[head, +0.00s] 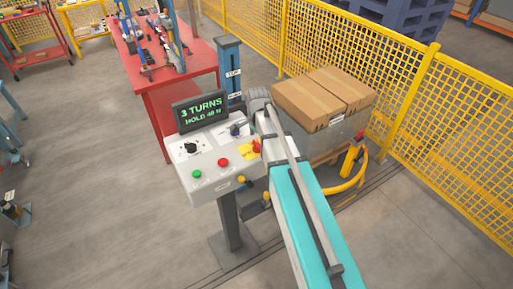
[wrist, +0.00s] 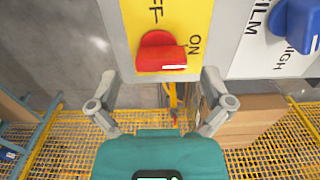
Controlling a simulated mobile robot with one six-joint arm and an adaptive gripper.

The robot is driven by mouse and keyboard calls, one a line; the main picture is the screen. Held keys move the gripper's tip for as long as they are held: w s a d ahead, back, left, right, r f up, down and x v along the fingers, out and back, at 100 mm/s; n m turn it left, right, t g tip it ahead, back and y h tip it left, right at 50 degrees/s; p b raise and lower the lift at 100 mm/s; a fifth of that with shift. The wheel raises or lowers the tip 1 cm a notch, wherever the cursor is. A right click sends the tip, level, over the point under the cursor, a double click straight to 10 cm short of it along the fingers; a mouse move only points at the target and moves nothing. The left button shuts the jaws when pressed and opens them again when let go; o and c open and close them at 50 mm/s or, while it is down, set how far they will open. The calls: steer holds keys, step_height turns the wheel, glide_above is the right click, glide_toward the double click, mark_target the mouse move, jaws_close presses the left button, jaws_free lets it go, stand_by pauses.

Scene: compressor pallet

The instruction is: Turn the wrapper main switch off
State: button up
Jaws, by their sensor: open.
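The wrapper main switch is a red rotary knob (wrist: 160,52) on a yellow plate (wrist: 188,17) in the wrist view. Its handle, with a white mark, points right toward the ON lettering; the OFF lettering, partly cut off, is above it. My gripper (wrist: 159,103) is open and empty, its two fingers spread below the knob, left and right, and apart from it. My gripper cannot be made out there.
A blue FILM knob (wrist: 300,20) sits beside the switch. The box also has a green button (head: 197,174), a red button (head: 222,162), a black knob (head: 190,147) and a display (head: 201,110) reading "3 TURNS". Cartons (head: 322,95) and yellow fencing (head: 345,65) stand behind.

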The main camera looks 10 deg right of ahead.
steer(key=shift+f+b, duration=0.8)
steer(key=shift+f, duration=0.3)
steer(key=c, duration=1)
steer(key=shift+a, duration=0.25)
steer(key=shift+c, duration=0.5)
steer(key=shift+d, duration=0.15)
